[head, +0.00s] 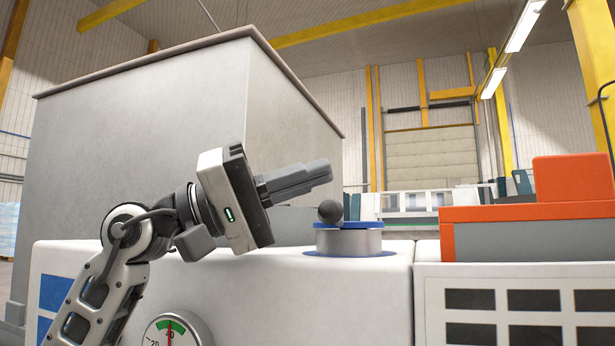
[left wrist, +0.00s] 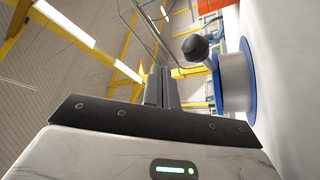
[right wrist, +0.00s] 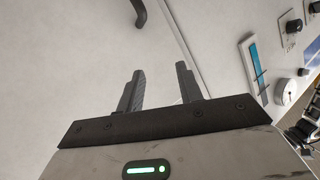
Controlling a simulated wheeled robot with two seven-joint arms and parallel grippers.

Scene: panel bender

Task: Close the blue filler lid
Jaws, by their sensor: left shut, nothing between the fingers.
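The blue filler lid (head: 348,225) appears to lie flat on top of a short grey filler neck (head: 350,241) on the white machine top. A dark ball knob (head: 330,211) stands by the lid's left side. The lid shows edge-on in the left wrist view (left wrist: 216,88), with the knob (left wrist: 195,47) on a short stem. My left gripper (head: 328,170) is shut and empty, its fingers pointing right, above the knob in the picture and apart from it. My right gripper (right wrist: 159,80) is open and empty over a pale surface, outside the head view.
A large grey box (head: 180,140) rises behind my left arm. An orange and grey unit (head: 530,222) stands right of the filler. A dial gauge (head: 172,332) is on the machine front. The right wrist view shows a dark curved handle (right wrist: 139,12) and blue level gauge (right wrist: 255,62).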

